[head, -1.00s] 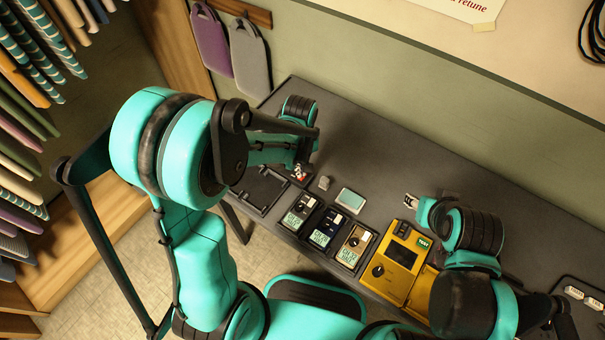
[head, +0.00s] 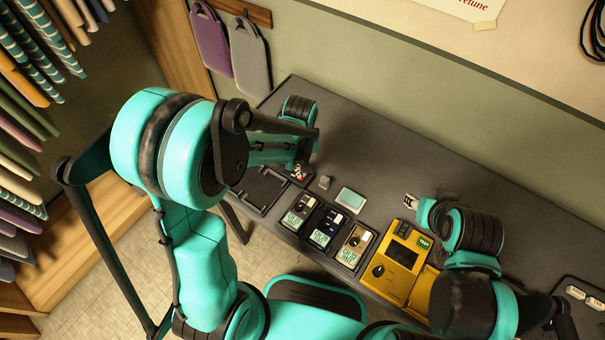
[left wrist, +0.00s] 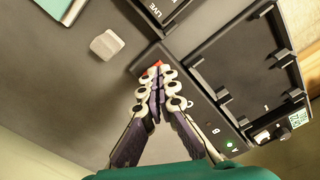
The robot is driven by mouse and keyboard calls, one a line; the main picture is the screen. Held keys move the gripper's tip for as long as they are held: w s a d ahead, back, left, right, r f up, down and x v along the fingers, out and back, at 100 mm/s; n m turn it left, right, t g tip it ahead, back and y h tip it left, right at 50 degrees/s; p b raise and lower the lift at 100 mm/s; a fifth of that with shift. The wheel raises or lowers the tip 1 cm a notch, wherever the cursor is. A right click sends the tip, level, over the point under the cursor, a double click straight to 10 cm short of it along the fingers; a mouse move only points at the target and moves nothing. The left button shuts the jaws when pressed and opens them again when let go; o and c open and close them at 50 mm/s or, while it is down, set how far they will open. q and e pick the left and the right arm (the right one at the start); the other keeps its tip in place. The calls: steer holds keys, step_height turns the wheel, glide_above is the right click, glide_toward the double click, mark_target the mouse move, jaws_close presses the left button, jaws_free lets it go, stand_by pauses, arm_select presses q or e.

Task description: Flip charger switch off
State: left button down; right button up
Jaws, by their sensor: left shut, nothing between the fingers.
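The black charger (head: 258,192) is a shallow tray with empty bays near the table's left front edge. In the left wrist view its frame (left wrist: 187,68) fills the upper right, with a small green light (left wrist: 229,145) lit on its near end. My left gripper (head: 299,173) is shut and empty, pointing down at the charger's right end. In the left wrist view its fingertips (left wrist: 158,78) are at a small red part (left wrist: 157,65), likely the switch, which they mostly hide. I cannot tell touch or switch position. My right gripper (head: 410,198) hovers over the table; its jaw gap is unclear.
A yellow tester (head: 399,262) is further right. The back of the table is clear.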

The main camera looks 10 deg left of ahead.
arm_select(q)
steer(key=shift+f+b, duration=0.6)
steer(key=shift+f, duration=0.15)
steer(key=shift+r, duration=0.1)
steer(key=shift+r+p, duration=2.65)
steer(key=shift+r, duration=0.8)
steer(key=s+a+r+m+t+b, duration=0.2)
steer(key=s+a+r+m+t, duration=0.2)
steer(key=s+r+m+t, duration=0.3)
steer(key=shift+s+a+r+m+b, duration=0.35)
steer(key=shift+s+r+m, duration=0.15)
steer(key=shift+s+r, duration=1.35)
